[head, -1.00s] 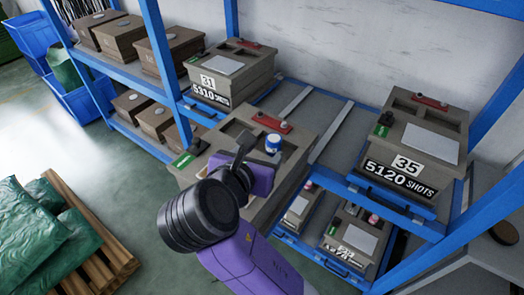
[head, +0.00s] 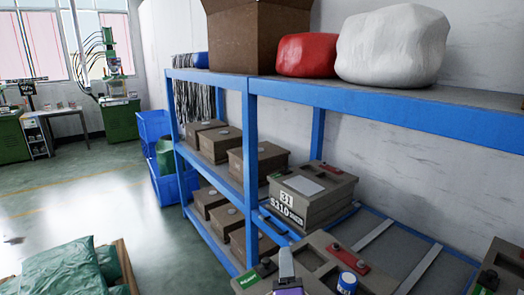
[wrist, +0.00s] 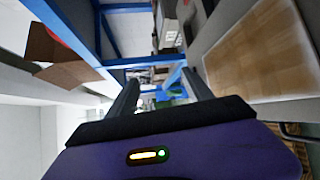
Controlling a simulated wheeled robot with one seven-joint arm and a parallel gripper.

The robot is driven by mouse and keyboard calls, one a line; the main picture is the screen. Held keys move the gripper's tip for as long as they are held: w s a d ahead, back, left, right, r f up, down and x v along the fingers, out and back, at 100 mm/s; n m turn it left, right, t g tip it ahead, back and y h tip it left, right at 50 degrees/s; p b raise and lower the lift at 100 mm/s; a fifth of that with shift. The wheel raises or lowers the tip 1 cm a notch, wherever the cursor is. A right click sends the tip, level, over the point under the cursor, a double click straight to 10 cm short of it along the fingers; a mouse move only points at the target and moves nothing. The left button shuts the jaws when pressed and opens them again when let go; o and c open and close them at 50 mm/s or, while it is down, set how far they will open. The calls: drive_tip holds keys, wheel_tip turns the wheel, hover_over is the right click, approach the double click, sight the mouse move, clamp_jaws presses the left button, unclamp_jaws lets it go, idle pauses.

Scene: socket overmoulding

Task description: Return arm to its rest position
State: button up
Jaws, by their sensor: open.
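In the wrist view my gripper (wrist: 160,88) shows its two dark fingers apart, with nothing held between them. Its purple housing (wrist: 180,155) fills the bottom of that view. Beyond the fingers are blue shelf posts and blurred things in the distance. In the head view only a small purple and grey piece of my arm (head: 287,283) shows at the bottom edge, in front of a brown mould box (head: 315,275). The rest of the arm is out of that view.
A blue rack (head: 370,100) holds mould boxes, among them the one marked 31 (head: 312,190). A carton (head: 255,35), a red bag (head: 306,55) and a white bag (head: 390,45) sit on top. Green sacks (head: 65,270) lie at lower left. The floor (head: 90,190) left of the rack is open.

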drive_tip(key=s+f+m+y, duration=0.1)
drive_tip(key=s+m, duration=0.1)
drive_tip(key=s+f+m+y, duration=0.1)
drive_tip(key=s+m, duration=0.1)
drive_tip(key=s+f+m+t+y, duration=0.1)
drive_tip(key=s+f+m, duration=0.1)
drive_tip(key=s, duration=0.1)
drive_tip(key=shift+d, duration=0.2)
drive_tip(key=s+d+f+m, duration=0.2)
drive_tip(key=s+d+m, duration=0.2)
drive_tip(key=s, duration=0.6)
drive_tip(key=s+d+f+m+g+h, duration=0.1)
drive_tip(key=s+d+m, duration=0.4)
drive_tip(key=s, duration=0.6)
drive_tip(key=s+d+f+m+g+h, duration=0.1)
drive_tip(key=s+d+f+m, duration=0.3)
drive_tip(key=s, duration=0.7)
drive_tip(key=shift+d+m, duration=0.3)
drive_tip(key=shift+d, duration=0.3)
drive_tip(key=shift+w, duration=0.1)
